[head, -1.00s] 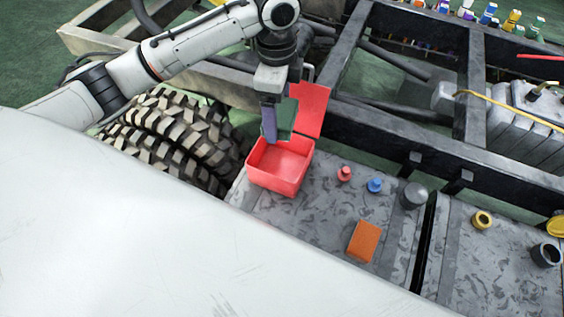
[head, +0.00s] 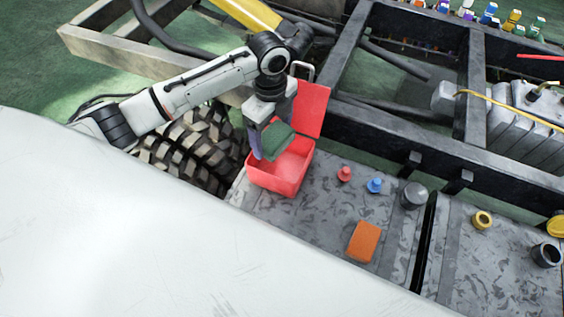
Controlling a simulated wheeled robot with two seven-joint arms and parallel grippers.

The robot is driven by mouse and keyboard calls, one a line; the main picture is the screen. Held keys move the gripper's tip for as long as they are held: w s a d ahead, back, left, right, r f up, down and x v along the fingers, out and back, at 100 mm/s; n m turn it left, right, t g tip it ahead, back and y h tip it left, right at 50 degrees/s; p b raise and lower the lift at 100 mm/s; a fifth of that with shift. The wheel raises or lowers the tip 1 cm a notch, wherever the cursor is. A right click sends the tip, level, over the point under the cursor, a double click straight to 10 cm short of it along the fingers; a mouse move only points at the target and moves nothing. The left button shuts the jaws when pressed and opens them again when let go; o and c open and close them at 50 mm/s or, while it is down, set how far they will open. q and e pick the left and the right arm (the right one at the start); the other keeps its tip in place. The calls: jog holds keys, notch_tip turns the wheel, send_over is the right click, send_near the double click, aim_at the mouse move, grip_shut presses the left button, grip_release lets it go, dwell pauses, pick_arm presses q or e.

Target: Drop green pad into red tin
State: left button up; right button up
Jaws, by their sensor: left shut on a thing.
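The red tin (head: 279,181) stands open on the grey metal surface, its lid (head: 312,108) raised at the back. My left gripper (head: 264,145) points down over the left part of the tin's opening. It is shut on the green pad (head: 277,143), which is tilted and hangs at or just inside the tin's opening. Whether the pad touches the tin I cannot tell. Part of the tin's inside is hidden behind the pad and the gripper. My right gripper is not in view.
A red peg (head: 344,174), a blue peg (head: 375,185), a grey cylinder (head: 414,195) and an orange pad (head: 363,242) sit right of the tin. A knobbly tyre (head: 190,150) lies to its left, and a dark chassis rail (head: 385,145) runs behind.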

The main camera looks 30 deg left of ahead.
pick_arm(q)
jog(key=shift+f, duration=0.25)
jog(key=o, duration=1)
jog(key=shift+r, duration=0.15)
notch_tip(320, 180, up, 10)
jog(key=shift+r, duration=0.1)
